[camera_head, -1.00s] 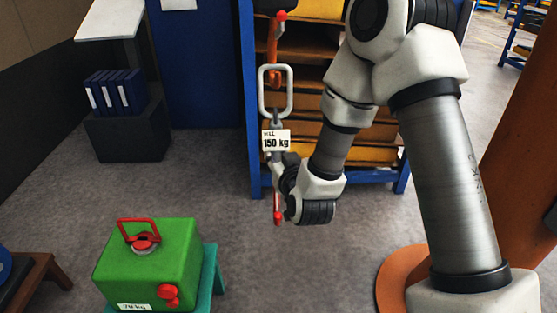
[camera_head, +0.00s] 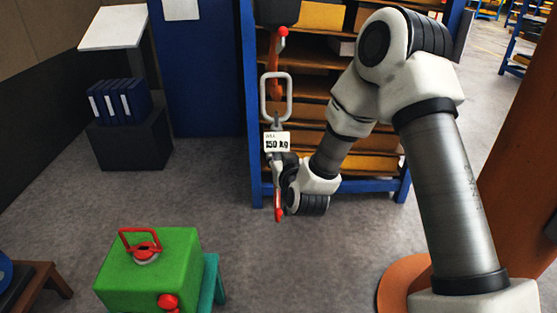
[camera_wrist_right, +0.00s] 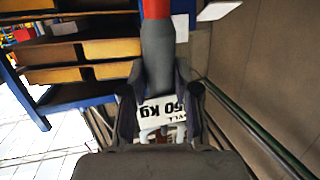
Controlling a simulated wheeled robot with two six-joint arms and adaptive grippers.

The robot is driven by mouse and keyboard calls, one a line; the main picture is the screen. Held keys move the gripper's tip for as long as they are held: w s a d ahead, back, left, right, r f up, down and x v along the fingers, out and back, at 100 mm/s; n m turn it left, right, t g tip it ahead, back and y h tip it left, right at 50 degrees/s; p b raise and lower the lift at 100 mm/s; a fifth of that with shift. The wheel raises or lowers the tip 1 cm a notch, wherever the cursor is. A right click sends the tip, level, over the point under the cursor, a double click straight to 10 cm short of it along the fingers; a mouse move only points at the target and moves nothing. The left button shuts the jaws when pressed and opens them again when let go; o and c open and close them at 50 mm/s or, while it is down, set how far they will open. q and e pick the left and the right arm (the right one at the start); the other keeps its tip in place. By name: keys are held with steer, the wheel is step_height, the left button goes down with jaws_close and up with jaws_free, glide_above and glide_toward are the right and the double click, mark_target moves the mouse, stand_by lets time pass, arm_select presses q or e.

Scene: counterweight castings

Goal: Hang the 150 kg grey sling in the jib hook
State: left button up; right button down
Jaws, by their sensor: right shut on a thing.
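The 150 kg grey sling has a rounded grey ring (camera_head: 264,100) at its top and a white tag (camera_head: 277,142) below it. A red end piece (camera_head: 279,204) shows at the bottom. My right gripper (camera_head: 284,170) is shut on the sling below the tag and holds it upright. The wrist view shows the gripper (camera_wrist_right: 158,98) closed around the grey shank (camera_wrist_right: 157,48), with the tag (camera_wrist_right: 163,112) upside down. The orange jib hook (camera_head: 274,57), with a red ball tip, overlaps the ring's upper part. I cannot tell whether the ring is around it. My left gripper is not in view.
A green weight (camera_head: 165,265) with a red handle sits on a teal stand (camera_head: 209,285) at lower left. A blue shelf rack (camera_head: 250,110) with yellow bins stands behind the sling. Blue binders on a dark box (camera_head: 128,147) stand at left. Grey floor between is clear.

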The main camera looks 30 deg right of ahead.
steer(key=shift+w+d+f+b, duration=0.15)
steer(key=shift+w+f+b, duration=0.1)
steer(key=shift+f+b, duration=0.35)
steer(key=shift+w+d+f+b, duration=0.15)
steer(key=shift+w+f+b, duration=0.1)
steer(key=shift+f+b, duration=0.8)
steer(key=shift+f, duration=0.35)
